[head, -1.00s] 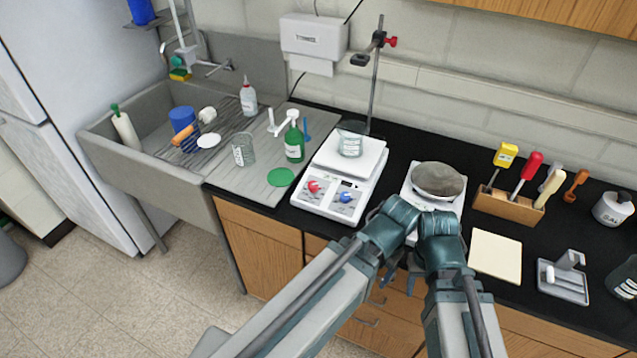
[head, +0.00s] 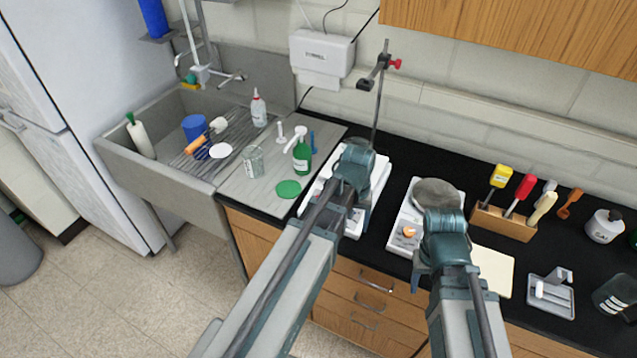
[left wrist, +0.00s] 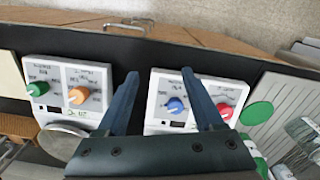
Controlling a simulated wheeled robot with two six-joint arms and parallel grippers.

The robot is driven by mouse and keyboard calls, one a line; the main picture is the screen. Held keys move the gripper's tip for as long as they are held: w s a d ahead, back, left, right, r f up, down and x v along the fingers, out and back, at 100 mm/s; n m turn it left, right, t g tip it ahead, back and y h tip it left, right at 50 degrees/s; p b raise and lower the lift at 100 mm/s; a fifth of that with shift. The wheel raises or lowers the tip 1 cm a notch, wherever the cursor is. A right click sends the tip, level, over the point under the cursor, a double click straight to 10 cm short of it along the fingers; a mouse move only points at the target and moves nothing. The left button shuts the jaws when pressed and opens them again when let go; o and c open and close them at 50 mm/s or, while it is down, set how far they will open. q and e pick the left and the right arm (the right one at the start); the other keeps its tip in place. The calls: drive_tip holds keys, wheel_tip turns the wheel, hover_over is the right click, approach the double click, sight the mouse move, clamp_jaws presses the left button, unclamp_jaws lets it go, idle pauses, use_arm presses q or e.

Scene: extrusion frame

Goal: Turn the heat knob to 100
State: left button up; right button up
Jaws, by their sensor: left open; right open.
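A white two-knob hot plate (head: 381,181) is mostly hidden behind my left arm in the head view. The left wrist view shows its panel (left wrist: 155,108) with a blue knob (left wrist: 176,105) and a red knob (left wrist: 225,111). A second white unit (head: 401,243) has an orange knob (head: 409,232); the left wrist view shows its green knob (left wrist: 38,89). The knob labels are too small to read. My left gripper (left wrist: 160,73) is open and empty above the panels, its fingers either side of the gap near the blue knob. My right gripper (head: 424,278) is open, low before the second unit, tips partly hidden.
A grey round dish (head: 437,193) sits on the second unit. A stand rod (head: 379,105) rises behind the hot plate. A wooden tool holder (head: 503,224) and a pale board (head: 493,270) are right.

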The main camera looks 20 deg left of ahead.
use_arm(q)
drive_tip(key=w+a+r+n+t+h+p, duration=0.1)
drive_tip(key=w+a+r+n+p, duration=0.25)
drive_tip(key=a, duration=0.45)
drive_tip(key=w+a+r+n+p, duration=0.3)
drive_tip(key=w+a+r, duration=0.15)
drive_tip(key=a, duration=0.35)
use_arm(e)
wheel_tip(320, 180, up, 8)
drive_tip(key=r, duration=0.1)
use_arm(q)
drive_tip(key=shift+m, duration=0.25)
drive_tip(key=f+b, duration=0.4)
drive_tip(key=d+f+b, duration=0.1)
drive_tip(key=f+b, duration=0.3)
drive_tip(key=b, duration=0.1)
drive_tip(key=d+f+b, duration=0.1)
drive_tip(key=f+b, duration=0.4)
drive_tip(key=shift+w, duration=0.15)
use_arm(e)
wheel_tip(320, 180, down, 14)
drive_tip(key=shift+f, duration=0.2)
use_arm(q)
clamp_jaws()
